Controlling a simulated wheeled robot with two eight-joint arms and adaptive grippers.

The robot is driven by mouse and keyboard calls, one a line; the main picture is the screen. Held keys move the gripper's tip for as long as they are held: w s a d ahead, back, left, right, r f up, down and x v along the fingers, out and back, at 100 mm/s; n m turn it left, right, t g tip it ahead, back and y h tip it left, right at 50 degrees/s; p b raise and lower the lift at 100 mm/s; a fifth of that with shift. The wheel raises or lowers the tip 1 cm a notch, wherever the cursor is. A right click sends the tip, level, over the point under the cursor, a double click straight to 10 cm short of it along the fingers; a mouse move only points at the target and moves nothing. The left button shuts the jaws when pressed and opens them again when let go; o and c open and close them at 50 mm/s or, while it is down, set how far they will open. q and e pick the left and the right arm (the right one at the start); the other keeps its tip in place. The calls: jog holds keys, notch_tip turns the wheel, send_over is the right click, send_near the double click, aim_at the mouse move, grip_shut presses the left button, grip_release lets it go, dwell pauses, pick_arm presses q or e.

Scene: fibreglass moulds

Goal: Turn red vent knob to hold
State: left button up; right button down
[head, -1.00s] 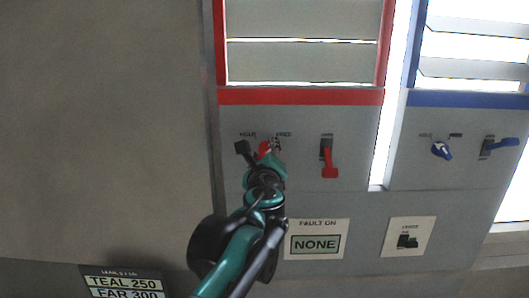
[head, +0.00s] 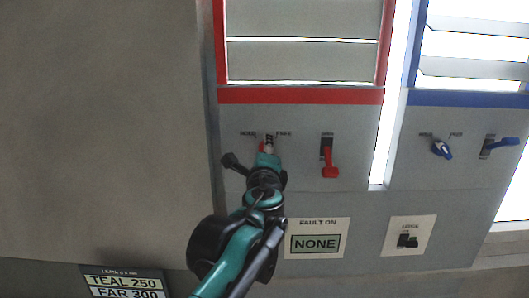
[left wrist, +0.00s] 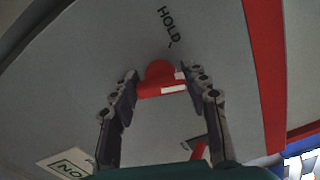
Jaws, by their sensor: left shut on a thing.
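The red vent knob (left wrist: 160,73) is on the grey panel between my left gripper's two fingers in the left wrist view. It has a round red top and a red bar with a white stripe. The word HOLD (left wrist: 169,24) is printed above it, with a short tick. My left gripper (left wrist: 163,78) is shut on the knob. My right gripper is not in view.
A red lever (head: 330,160) hangs down right of the knob. A blue knob (head: 441,148) and a blue lever (head: 501,146) are on the panel farther right. A FAULT ON sign reading NONE (head: 315,243) is below. The wall at left is bare.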

pick_arm(q)
jog(key=n, duration=0.6)
jog(key=shift+f+n, duration=0.15)
jog(key=shift+n, duration=0.15)
jog(key=n, duration=0.5)
jog(key=shift+d+f+n, duration=0.1)
jog(key=shift+f+n, duration=0.1)
jog(key=shift+n, duration=0.2)
jog(key=o, duration=1.2)
jog(key=shift+c, duration=0.2)
jog(key=s, duration=1.2)
